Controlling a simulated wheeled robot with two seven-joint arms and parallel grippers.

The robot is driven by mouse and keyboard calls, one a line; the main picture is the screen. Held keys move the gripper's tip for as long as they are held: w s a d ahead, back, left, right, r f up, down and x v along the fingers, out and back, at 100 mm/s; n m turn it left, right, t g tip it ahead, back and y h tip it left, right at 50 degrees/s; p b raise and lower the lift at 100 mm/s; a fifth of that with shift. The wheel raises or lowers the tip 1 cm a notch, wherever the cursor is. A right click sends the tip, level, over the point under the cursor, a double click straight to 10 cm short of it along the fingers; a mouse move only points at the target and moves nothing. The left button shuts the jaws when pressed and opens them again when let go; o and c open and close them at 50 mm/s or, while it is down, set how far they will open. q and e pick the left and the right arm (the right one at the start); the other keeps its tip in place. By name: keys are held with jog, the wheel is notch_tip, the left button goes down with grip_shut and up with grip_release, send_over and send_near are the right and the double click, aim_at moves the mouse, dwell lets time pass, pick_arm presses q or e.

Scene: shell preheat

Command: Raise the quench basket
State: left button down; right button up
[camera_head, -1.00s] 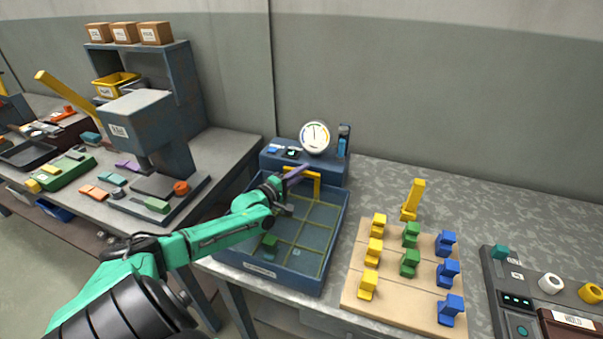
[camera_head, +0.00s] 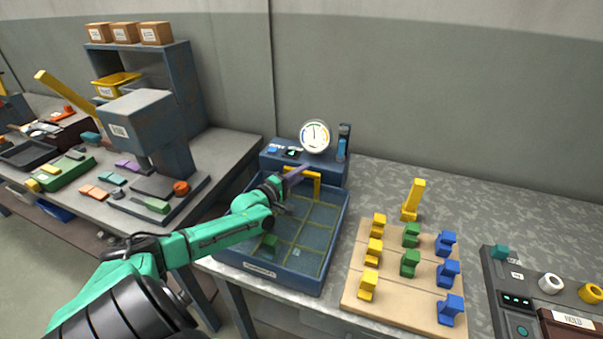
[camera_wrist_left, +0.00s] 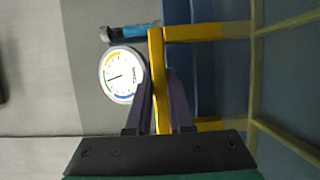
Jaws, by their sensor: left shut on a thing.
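The quench basket shows as a yellow grid (camera_head: 299,236) low inside a blue tank (camera_head: 340,235) in the head view. Its yellow handle (camera_head: 317,184) stands up at the back of the tank, and it also shows in the left wrist view (camera_wrist_left: 190,33). My left gripper (camera_head: 300,171) reaches over the tank from the left. In the left wrist view its two purple fingers (camera_wrist_left: 163,90) lie on either side of the handle's bar, shut on it. My right gripper is in neither view.
A blue unit with a round gauge (camera_head: 315,136) stands directly behind the tank. A grey press (camera_head: 150,135) stands at left.

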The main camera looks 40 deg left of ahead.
pick_arm(q)
notch_tip(320, 180, up, 7)
jog(key=p, duration=0.6)
jog(key=shift+w+a+f, duration=0.1)
jog(key=shift+f, duration=0.05)
jog(key=c, duration=0.8)
grip_release()
jog(key=shift+c, duration=0.2)
jog(key=shift+o, duration=0.2)
jog(key=shift+f, duration=0.1)
jog(key=s+p, duration=0.2)
jog(key=s, duration=1.2)
jog(key=shift+s+a, duration=0.3)
jog(key=shift+s, duration=0.05)
